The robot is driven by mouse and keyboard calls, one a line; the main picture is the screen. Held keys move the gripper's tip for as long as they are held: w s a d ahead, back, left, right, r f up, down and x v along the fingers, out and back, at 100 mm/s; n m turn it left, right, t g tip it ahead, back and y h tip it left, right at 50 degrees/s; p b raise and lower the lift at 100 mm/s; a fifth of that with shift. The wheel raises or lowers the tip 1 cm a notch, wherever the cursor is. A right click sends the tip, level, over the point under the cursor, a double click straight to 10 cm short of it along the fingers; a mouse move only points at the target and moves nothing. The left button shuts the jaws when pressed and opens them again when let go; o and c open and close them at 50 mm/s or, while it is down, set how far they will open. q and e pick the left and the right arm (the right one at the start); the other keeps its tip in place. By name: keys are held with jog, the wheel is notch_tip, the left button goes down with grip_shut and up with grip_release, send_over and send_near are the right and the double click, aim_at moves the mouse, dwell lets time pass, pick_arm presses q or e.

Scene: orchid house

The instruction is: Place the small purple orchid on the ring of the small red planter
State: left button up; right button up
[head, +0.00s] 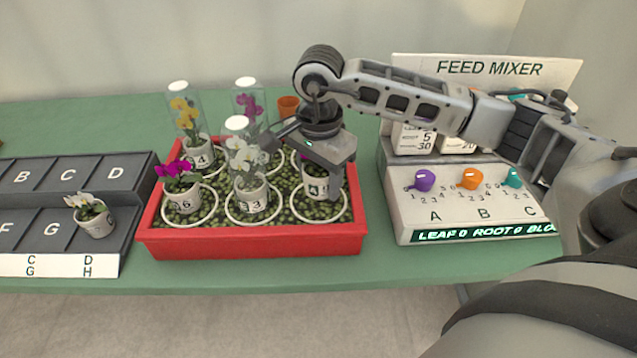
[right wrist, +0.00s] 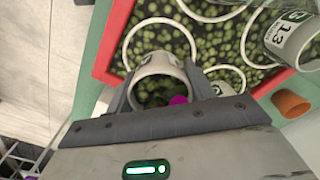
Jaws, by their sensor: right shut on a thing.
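My right gripper (head: 316,160) is shut on a white pot (head: 316,186) above the front right ring (head: 335,219) of the red planter (head: 250,246). In the right wrist view the pot (right wrist: 158,68) sits between the fingers, with a bit of purple bloom (right wrist: 178,100) at its rim; the gripper hides the rest of the plant. The pot overlaps part of the ring (right wrist: 165,22); I cannot tell whether it touches the pebbles. Another purple orchid (head: 180,185) stands in the front left ring. My left gripper is out of view.
Glass-covered orchids stand close by: white (head: 247,175), yellow (head: 187,120) and purple (head: 249,105). An orange pot (head: 289,105) is behind the planter. The feed mixer (head: 455,208) is at right. A lettered grey rack (head: 60,180) with a white orchid (head: 92,217) is at left.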

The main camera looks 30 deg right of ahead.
notch_tip(320, 180, down, 2)
jog(key=shift+a+f, duration=0.1)
jog(key=shift+f, duration=0.25)
jog(key=o, duration=0.6)
jog(key=shift+f, duration=0.1)
jog(key=o, duration=0.4)
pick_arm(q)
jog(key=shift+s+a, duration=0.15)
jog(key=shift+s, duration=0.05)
pick_arm(e)
jog(key=shift+o, duration=0.2)
jog(key=shift+r, duration=0.6)
pick_arm(q)
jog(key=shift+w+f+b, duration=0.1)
jog(key=shift+b, duration=0.45)
pick_arm(e)
notch_tip(320, 180, up, 11)
jog(key=shift+r, duration=0.2)
